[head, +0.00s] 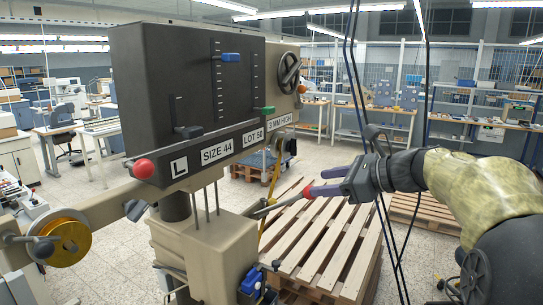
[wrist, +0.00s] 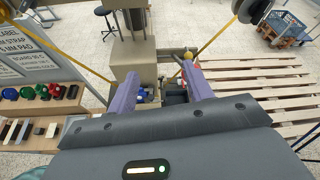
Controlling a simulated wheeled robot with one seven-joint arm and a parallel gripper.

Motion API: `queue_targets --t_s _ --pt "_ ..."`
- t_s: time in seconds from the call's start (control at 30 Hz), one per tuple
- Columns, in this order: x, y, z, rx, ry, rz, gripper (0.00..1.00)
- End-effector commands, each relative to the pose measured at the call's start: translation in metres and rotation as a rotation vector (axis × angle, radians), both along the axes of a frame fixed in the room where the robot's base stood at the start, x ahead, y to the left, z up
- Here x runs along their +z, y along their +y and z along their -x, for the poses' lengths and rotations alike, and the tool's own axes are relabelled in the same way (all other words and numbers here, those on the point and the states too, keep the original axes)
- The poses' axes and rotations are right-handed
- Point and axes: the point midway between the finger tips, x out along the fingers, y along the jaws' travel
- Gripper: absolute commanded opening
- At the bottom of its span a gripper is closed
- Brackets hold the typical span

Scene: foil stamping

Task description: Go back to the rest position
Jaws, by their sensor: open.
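My gripper (head: 316,182) is at the right of the foil stamping machine (head: 205,245), reached out level from the right. Its two purple fingers are apart, and nothing shows held between them. A lever with a red end (head: 307,192) sticks out of the machine close to the fingertips; whether they touch cannot be told. In the wrist view my gripper (wrist: 157,72) is open, with the machine's beige column (wrist: 133,62) beyond the fingers.
A dark panel (head: 180,75) with sliders stands on the machine, with a red ball knob (head: 144,168) at its lower left. A gold foil roll (head: 70,238) is at the left. Wooden pallets (head: 335,245) lie behind my gripper. A rack of coloured parts (wrist: 40,95) is at left. Cables hang near my wrist.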

Motion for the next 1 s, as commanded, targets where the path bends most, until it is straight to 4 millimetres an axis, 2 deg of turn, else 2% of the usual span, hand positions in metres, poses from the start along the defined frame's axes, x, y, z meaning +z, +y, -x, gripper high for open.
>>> queue_targets --t_s 0.03,0.2,0.4,0.5,0.63,0.7,0.8,1.0 --pt "-0.032 0.007 0.006 0.028 0.009 0.106 0.51" --pt "-0.132 0.013 0.038 0.197 -0.010 0.507 0.51" --pt "-0.226 0.008 0.095 0.573 -0.113 0.966 0.51" --pt "-0.262 0.002 0.125 0.818 -0.204 1.163 0.51" --pt "-0.297 -0.003 0.161 1.173 -0.369 1.368 0.51" --pt "-0.310 -0.005 0.176 1.344 -0.463 1.441 0.51" --pt "-0.321 -0.005 0.190 1.510 -0.566 1.498 0.51" --pt "-0.324 -0.006 0.194 1.582 -0.614 1.521 0.51"
